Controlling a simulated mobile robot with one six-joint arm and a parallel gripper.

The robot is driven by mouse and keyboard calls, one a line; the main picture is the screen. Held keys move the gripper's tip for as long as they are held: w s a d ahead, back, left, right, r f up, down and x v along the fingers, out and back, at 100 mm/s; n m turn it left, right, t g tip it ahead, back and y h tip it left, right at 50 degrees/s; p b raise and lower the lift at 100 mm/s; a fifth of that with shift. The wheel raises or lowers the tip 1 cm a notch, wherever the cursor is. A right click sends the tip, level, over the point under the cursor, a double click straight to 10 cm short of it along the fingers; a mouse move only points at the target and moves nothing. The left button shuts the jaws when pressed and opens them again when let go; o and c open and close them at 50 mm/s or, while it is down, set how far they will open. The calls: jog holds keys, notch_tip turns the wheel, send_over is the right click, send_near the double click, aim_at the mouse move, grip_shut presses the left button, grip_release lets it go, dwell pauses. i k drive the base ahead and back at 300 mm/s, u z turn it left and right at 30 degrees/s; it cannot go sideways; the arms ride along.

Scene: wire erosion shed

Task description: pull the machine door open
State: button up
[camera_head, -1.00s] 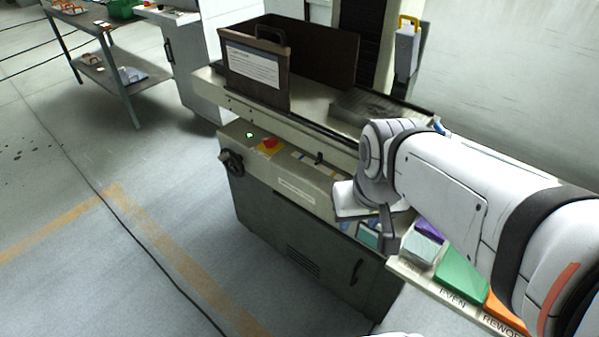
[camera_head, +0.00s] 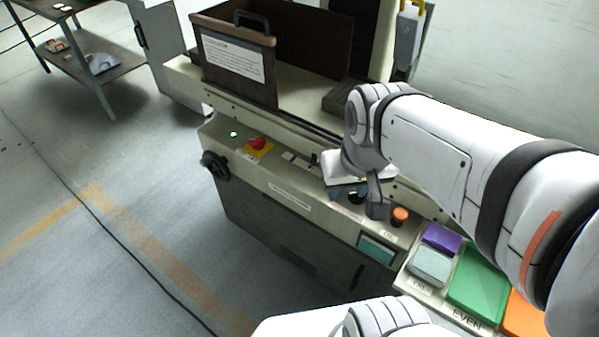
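The machine (camera_head: 285,192) stands in the middle, a pale bed and control strip above a dark green cabinet. On its bed stands a brown upright panel (camera_head: 238,62) with a white notice and a dark handle (camera_head: 255,20) at its top. The lower cabinet front also has a dark upright handle (camera_head: 357,279). I cannot tell which of the two is the machine door. My gripper (camera_head: 376,208) points down over the right end of the control strip, apart from both handles. One dark finger shows. The other is hidden, so its opening is unclear.
A red and yellow stop button (camera_head: 257,146), a black handwheel (camera_head: 215,165) and an orange knob (camera_head: 400,215) sit on the machine front. Coloured bins, one green (camera_head: 478,288), stand at lower right. A table (camera_head: 118,70) is at back left. The left floor is clear.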

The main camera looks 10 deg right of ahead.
aim_at(346, 271)
jog(key=u, duration=0.45)
jog(key=k, duration=1.3)
jog(key=u, duration=0.2)
jog(key=i, duration=0.7)
jog(key=u, duration=0.1)
